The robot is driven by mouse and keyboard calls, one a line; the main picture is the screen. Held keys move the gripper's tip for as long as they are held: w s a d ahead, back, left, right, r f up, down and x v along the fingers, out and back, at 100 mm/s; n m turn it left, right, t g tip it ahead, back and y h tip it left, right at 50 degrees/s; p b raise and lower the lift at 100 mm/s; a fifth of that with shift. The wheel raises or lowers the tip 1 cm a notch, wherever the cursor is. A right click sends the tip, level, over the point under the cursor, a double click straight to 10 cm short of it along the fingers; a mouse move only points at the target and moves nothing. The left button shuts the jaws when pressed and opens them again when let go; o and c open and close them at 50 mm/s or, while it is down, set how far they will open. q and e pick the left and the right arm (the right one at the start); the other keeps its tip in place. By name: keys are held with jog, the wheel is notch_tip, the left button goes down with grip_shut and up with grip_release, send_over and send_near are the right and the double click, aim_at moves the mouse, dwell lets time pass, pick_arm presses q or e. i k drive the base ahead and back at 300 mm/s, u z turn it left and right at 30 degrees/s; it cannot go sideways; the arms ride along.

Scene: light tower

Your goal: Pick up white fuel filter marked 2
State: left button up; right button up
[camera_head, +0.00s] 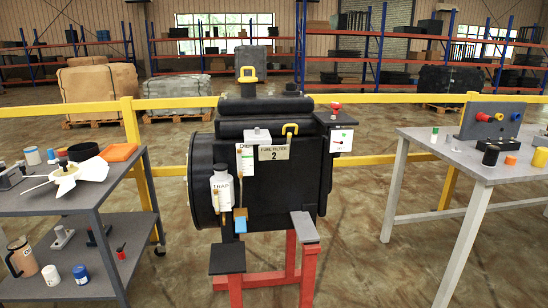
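A plate reading "FUEL FILTER 2" (274,153) is fixed to the front of a black generator-like machine (285,190). A white bottle-shaped canister (222,190) with partly readable dark lettering is at the machine's left front. A white upright part (247,160) with small print is left of the plate, under a pale block (257,135). I cannot make out a 2 on either white part. Neither of my grippers shows in the head view.
A grey cart (95,190) at left holds a white fan (70,176), an orange tray (118,152) and several small containers. A grey table (470,155) at right carries a control box (490,120). A yellow rail (370,98) runs behind the machine. Floor shows between the furniture.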

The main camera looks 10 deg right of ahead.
aim_at(53, 277)
jog(key=z, duration=0.05)
jog(key=k, duration=1.1)
jog(key=u, duration=1.1)
jog(key=i, duration=0.95)
jog(key=u, duration=0.8)
jog(key=i, duration=3.35)
jog(key=z, duration=0.95)
